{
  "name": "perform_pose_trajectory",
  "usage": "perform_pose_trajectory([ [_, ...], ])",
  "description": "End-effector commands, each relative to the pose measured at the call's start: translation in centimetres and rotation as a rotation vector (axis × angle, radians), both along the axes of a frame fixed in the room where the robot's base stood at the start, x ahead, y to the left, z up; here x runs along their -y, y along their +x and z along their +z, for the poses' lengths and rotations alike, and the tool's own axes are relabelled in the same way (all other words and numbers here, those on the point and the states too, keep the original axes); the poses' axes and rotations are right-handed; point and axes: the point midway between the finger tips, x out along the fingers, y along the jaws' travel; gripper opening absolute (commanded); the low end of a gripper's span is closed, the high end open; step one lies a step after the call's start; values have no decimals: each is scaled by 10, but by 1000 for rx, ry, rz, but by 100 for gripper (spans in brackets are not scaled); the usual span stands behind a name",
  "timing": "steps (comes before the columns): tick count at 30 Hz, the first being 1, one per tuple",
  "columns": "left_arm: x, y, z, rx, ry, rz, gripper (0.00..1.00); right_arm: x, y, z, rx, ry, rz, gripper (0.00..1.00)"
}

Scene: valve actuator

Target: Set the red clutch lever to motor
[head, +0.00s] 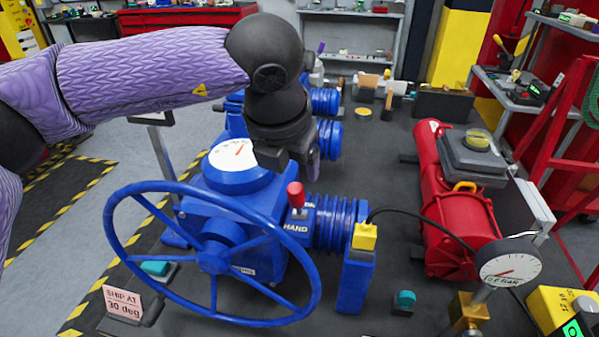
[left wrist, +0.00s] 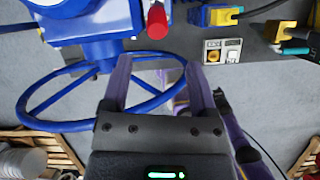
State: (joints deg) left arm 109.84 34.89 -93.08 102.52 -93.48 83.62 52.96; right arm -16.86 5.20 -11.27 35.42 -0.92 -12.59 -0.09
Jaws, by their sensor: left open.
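The red clutch lever (head: 296,195) has a red knob on a short grey stem, standing roughly upright on the blue valve actuator (head: 235,212) just above a white HAND label (head: 296,228). No motor label is readable. In the left wrist view the red knob (left wrist: 157,22) shows at the top, beyond the fingertips and roughly between their lines. My left gripper (head: 288,165) is above and slightly behind the lever in the head view, apart from it. In the left wrist view the gripper (left wrist: 157,68) has its two purple fingers spread, with nothing between them.
A large blue handwheel (head: 213,257) stands in front of the actuator, left of the lever. A yellow-topped blue post (head: 364,237) with a black cable is to the right. A red cylinder unit (head: 455,205) and a gauge (head: 508,262) stand farther right. A pink sign (head: 122,302) is front left.

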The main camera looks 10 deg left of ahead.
Motion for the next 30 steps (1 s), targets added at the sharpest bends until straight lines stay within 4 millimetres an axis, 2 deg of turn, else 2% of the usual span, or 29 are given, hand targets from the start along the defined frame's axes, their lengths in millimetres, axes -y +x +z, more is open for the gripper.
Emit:
perform_pose_trajectory([
  [2, -5, 4, -3, 9, 23, 17, 75, 0, -2, 0, -3, 0, 0, 75],
  [9, -3, 25, -55, 4, 20, 13, 75, 1, -7, 4, -14, -1, 0, 75],
  [13, -3, 34, -77, 5, 20, 12, 75, 1, -7, 5, -13, -1, 0, 75],
  [18, -2, 39, -89, 7, 18, 9, 75, 1, -6, 5, -12, -2, 0, 75],
  [24, -2, 39, -89, 7, 17, 8, 75, 1, -5, 5, -11, -2, 0, 75],
  [30, -2, 39, -89, 7, 17, 8, 33, 1, -5, 5, -9, -1, 0, 75],
])
